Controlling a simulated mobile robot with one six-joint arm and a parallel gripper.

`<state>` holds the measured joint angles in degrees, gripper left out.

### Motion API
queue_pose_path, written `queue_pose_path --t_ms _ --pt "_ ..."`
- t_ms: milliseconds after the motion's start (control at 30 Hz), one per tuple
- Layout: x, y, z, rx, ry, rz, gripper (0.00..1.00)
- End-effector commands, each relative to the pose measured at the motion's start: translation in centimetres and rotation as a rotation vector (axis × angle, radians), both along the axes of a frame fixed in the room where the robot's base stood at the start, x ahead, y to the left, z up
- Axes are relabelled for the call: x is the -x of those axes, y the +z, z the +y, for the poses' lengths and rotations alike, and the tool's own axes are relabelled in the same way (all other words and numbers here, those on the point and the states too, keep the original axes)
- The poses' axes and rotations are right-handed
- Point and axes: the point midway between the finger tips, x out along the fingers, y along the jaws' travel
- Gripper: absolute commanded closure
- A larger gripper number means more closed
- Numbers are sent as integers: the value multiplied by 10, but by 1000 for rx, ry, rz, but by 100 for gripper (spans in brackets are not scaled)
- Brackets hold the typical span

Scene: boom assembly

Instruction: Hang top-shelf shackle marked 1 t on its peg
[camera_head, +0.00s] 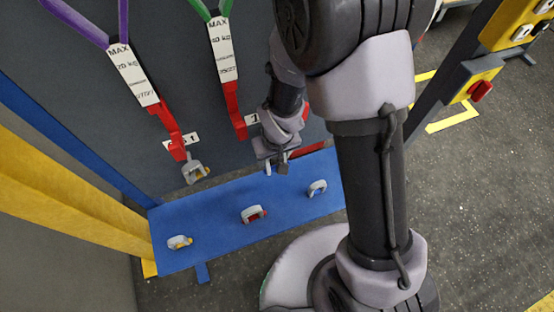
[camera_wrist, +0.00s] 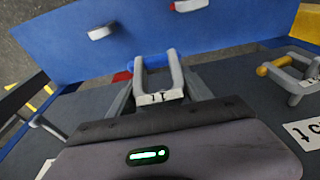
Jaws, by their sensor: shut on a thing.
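My gripper (camera_head: 275,160) is shut on a grey shackle in front of the dark panel, above the blue shelf. In the wrist view the held shackle (camera_wrist: 176,72) shows as a U with its two legs pointing away from the gripper (camera_wrist: 158,96). A white tag at its near end carries a mark that looks like 1. A white label (camera_head: 253,119) with a partly hidden mark is on the panel just above my gripper. Whether a peg is there is hidden by my wrist. A shackle with a yellow pin (camera_head: 195,173) hangs on the panel to the left.
The blue shelf (camera_head: 215,222) carries shackles with a yellow pin (camera_head: 180,242), a red pin (camera_head: 253,214) and a blue pin (camera_head: 317,187). Tagged slings with red ends hang left (camera_head: 135,75) and middle (camera_head: 222,50). A yellow post (camera_head: 60,185) stands at the left.

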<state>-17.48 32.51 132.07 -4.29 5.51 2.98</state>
Motion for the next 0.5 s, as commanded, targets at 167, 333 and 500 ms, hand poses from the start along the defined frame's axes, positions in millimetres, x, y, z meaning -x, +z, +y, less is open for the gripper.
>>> queue_pose_path --t_ms 167,333,500 --pt "-14 0 4 0 -1 -1 100" --pt "-28 -1 8 0 0 -1 100" --pt "-40 -6 11 0 0 -2 100"
